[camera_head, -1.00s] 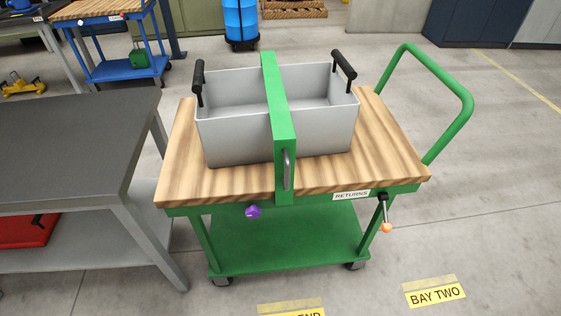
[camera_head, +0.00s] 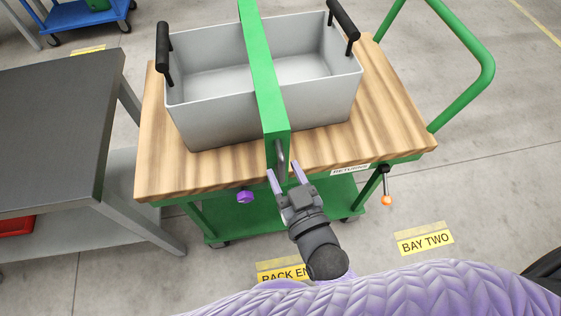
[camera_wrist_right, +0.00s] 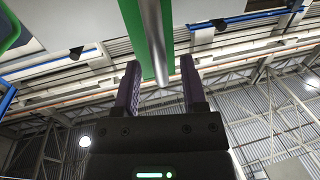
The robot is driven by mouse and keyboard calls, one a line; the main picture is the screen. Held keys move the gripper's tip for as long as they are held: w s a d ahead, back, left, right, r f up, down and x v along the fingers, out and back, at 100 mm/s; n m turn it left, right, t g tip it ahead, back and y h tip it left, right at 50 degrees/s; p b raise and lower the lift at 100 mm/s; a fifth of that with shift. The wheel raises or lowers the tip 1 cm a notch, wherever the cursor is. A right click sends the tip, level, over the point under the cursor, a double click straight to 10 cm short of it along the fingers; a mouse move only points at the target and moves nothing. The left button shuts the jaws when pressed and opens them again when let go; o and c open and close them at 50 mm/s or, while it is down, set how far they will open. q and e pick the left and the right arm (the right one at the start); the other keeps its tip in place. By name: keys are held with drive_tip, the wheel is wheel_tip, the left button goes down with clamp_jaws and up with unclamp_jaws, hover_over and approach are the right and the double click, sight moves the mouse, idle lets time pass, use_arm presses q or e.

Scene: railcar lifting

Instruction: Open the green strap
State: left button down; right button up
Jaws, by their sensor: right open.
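The green strap (camera_head: 263,85) runs over the grey bin (camera_head: 215,117) and down the cart's front side. A metal bar handle (camera_head: 281,158) is on the strap's front face. My right gripper (camera_head: 285,176) is open just in front of the lower end of this handle. In the right wrist view, the handle (camera_wrist_right: 155,40) and the green strap (camera_wrist_right: 133,22) lie ahead, with the handle's end close to the gap between the purple fingers (camera_wrist_right: 160,85). I cannot tell whether they touch. My left gripper is not in view.
The bin stands on the wooden top (camera_head: 395,120) of a green cart. A purple knob (camera_head: 244,196) and an orange-tipped lever (camera_head: 386,190) hang at the cart's front edge. A dark-topped table (camera_head: 55,130) stands at left.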

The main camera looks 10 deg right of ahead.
drive_tip(key=shift+w+a, duration=0.2)
drive_tip(key=shift+w, duration=0.8)
clamp_jaws()
idle(0.7)
